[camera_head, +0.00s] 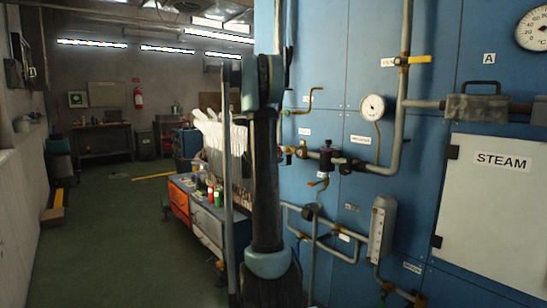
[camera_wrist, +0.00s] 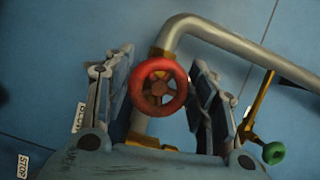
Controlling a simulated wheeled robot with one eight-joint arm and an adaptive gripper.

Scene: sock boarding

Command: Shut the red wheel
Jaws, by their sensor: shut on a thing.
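The red wheel (camera_wrist: 158,88) is a small round handwheel with a darker spoked hub. It sits on a brass fitting by a grey pipe in the wrist view. My gripper (camera_wrist: 161,66) has one finger on each side of the wheel and is shut on it. The left finger lies close to the rim; exact contact on the right is hard to see. In the head view, I cannot make out the wheel or my gripper; my dark arm stands in front of that part of the panel.
A grey pipe (camera_wrist: 235,45) bends above the wheel. A brass lever with a green knob (camera_wrist: 274,153) is right of my gripper. In the head view, the blue panel (camera_head: 335,75) carries pipes, a gauge (camera_head: 372,107) and a STEAM door (camera_head: 490,215).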

